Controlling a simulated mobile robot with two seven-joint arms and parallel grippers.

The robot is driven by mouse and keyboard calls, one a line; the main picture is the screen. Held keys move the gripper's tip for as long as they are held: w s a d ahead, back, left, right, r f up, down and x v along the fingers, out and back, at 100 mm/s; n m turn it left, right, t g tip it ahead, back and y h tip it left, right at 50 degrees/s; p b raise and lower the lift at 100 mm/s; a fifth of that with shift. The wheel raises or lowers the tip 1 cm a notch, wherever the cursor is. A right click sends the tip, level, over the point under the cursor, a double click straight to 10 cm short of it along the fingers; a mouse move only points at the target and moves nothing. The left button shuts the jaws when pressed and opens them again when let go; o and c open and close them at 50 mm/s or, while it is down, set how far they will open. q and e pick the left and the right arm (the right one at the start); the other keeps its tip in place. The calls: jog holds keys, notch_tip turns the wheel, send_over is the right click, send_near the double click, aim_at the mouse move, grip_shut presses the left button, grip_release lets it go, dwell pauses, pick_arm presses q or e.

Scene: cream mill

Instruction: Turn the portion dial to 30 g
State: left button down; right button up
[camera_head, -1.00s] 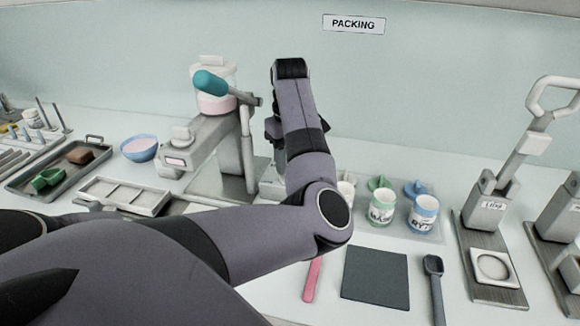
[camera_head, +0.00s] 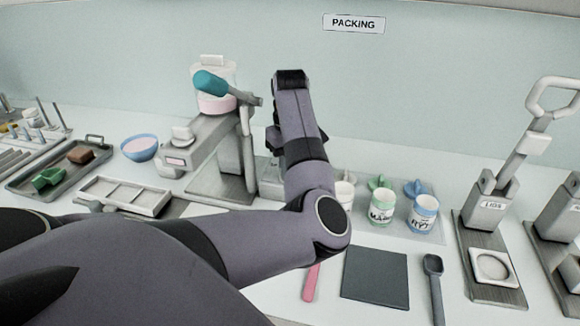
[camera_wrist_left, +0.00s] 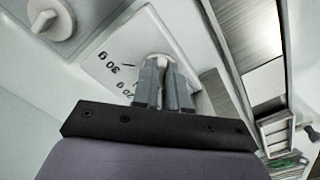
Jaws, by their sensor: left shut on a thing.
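In the left wrist view the portion dial's pale knob (camera_wrist_left: 158,58) sits on a light plate (camera_wrist_left: 112,58) printed with "30 g" and, lower down, "20 g", partly covered. My left gripper (camera_wrist_left: 162,68) is shut on the knob, one grey finger on each side. The fingers hide most of the knob, and I cannot tell which mark it points to. In the head view my left arm hides the dial and the fingertips.
A filling machine with a pink-filled tank (camera_head: 215,103) and teal-handled lever (camera_head: 210,83) stands left of my arm. Another round knob (camera_wrist_left: 50,18) shows in the wrist view. Cups (camera_head: 382,207), a dark mat (camera_head: 375,277) and a lever press (camera_head: 487,212) are to the right.

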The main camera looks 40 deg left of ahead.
pick_arm(q)
jog(key=m, duration=0.4)
jog(key=shift+s+a, duration=0.1)
jog(key=m, duration=0.4)
jog(key=shift+s+a+m, duration=0.1)
jog(key=shift+m, duration=0.2)
jog(key=m, duration=0.4)
jog(key=shift+a+m, duration=0.1)
jog(key=shift+m, duration=0.2)
jog(key=m, duration=0.4)
jog(key=shift+a+r, duration=0.1)
jog(key=shift+a, duration=0.1)
jog(key=shift+m, duration=0.3)
jog(key=c, duration=1.2)
grip_release()
jog(key=shift+o, duration=0.2)
